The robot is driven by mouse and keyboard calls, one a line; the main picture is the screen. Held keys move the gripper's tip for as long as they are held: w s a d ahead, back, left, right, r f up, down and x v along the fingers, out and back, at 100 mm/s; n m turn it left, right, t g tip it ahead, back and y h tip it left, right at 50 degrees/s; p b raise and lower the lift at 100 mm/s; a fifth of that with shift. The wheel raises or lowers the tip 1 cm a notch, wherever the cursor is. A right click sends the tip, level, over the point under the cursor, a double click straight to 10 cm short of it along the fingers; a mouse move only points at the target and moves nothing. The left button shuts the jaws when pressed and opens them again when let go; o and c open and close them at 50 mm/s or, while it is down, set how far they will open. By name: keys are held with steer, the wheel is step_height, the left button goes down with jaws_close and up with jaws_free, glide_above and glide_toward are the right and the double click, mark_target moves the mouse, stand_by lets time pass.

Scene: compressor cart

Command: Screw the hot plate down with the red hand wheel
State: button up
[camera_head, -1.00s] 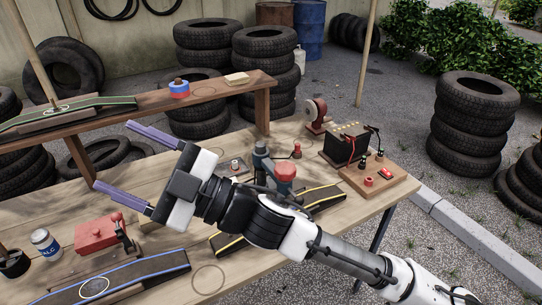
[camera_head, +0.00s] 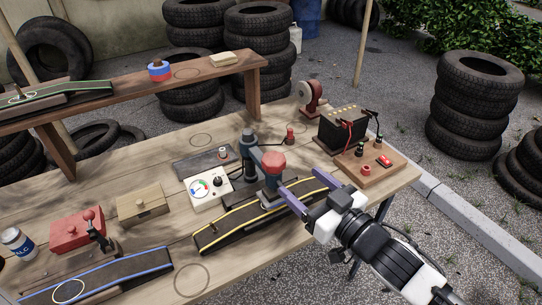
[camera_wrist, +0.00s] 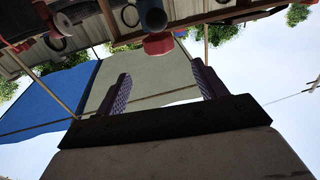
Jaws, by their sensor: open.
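The red hand wheel (camera_head: 272,161) sits on top of a blue-grey clamp (camera_head: 249,150) on the bench. Below it, a grey block that looks like the hot plate (camera_head: 270,198) sits over the yellow-edged strip (camera_head: 232,221); I cannot tell whether it presses on it. My gripper (camera_head: 299,180) is open and empty, to the right of the hand wheel, with its purple fingers pointing toward it. In the wrist view the hand wheel (camera_wrist: 158,45) shows beyond the gap between my fingers (camera_wrist: 161,74), apart from both.
A battery (camera_head: 343,127) and a wooden board with red knobs (camera_head: 372,165) stand behind my gripper. A gauge box (camera_head: 207,189), a wooden box (camera_head: 143,203) and a red box (camera_head: 76,230) lie to the left. A raised shelf (camera_head: 205,75) runs along the back.

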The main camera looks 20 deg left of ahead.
mark_target(266, 152)
steer(key=p+x, duration=0.2)
steer(key=x, duration=0.9)
steer(key=shift+r+p, duration=0.2)
steer(key=shift+p, duration=0.15)
steer(key=shift+w+a+f, duration=0.15)
steer(key=shift+w+a, duration=0.2)
steer(key=shift+a, duration=0.3)
steer(key=c, duration=1)
